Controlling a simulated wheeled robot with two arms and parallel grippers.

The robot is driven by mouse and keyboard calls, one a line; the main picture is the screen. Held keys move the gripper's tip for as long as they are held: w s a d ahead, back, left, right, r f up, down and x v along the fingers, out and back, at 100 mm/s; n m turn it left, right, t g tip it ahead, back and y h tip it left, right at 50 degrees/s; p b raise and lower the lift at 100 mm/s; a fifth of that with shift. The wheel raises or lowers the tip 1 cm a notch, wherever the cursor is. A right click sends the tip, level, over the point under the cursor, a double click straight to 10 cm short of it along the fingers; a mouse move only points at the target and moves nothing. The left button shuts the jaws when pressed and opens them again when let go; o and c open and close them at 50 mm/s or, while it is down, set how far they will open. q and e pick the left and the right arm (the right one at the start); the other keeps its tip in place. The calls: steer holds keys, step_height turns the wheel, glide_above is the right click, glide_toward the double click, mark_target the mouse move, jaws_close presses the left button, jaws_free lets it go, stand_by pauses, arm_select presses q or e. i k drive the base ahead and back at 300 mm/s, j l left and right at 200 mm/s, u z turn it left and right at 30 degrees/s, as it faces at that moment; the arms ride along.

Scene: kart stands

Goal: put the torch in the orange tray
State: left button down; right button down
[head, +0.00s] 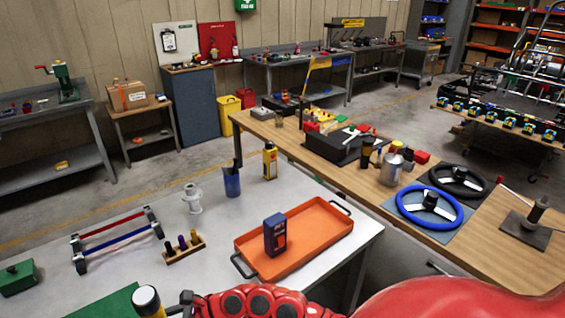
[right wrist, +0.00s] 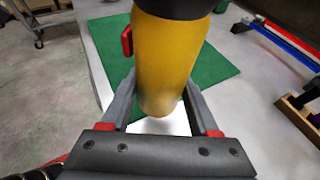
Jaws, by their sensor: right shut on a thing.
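The torch (right wrist: 165,60) is yellow with a black head and a red switch. In the right wrist view it stands between the two fingers of my right gripper (right wrist: 162,88), which is shut on it. The orange tray (head: 322,231) lies on the grey bench, up and right of the torch. A dark blue and red boxed device (head: 275,235) stands in its left part. My left gripper is not in view.
A green mat (right wrist: 105,40) lies under the torch. A rack with small handles (head: 184,250), red and blue bars (head: 115,232), a white fitting (head: 193,198), a blue cup (head: 232,182) and a yellow bottle (head: 270,161) stand on the bench. The tray's right part is empty.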

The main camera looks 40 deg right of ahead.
mark_target(314, 228)
steer(key=l+z, duration=0.25)
steer(key=l, duration=0.3)
steer(key=i+l+z, duration=0.2)
steer(key=l, duration=0.3)
steer(key=l+z, duration=0.25)
steer(key=l, duration=0.25)
steer(key=i+l, duration=0.1)
steer(key=l, duration=0.25)
steer(key=i+l, duration=0.1)
steer(key=l, duration=0.25)
steer(key=i+l, duration=0.1)
steer(key=l, duration=0.2)
steer(key=i+l, duration=0.1)
steer(key=l, duration=0.25)
